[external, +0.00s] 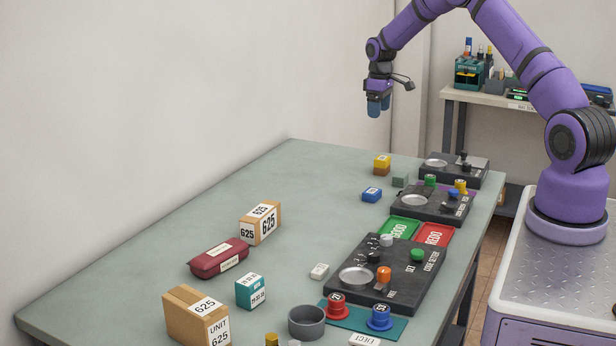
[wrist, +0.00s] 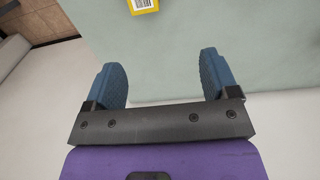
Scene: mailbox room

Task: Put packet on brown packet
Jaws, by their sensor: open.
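A dark red packet (external: 218,258) with white labels lies flat on the table, left of centre. Two brown boxes marked 625 could be the brown packet: one (external: 260,222) stands just behind the red packet, the other (external: 197,318) at the near left. A small yellow block (external: 382,160) sits on a small brown block (external: 381,171) at the far end. A yellow item with a barcode label shows at the top edge of the wrist view (wrist: 144,5). My gripper (external: 378,106) is open, empty and high above the far end, its blue fingers (wrist: 163,68) apart.
A teal box (external: 250,291) stands beside the red packet, and a grey cup (external: 308,322) is nearer the front. Dark panels with knobs (external: 388,277) line the right side, with green and red trays (external: 436,234) between them. The table's middle left is clear.

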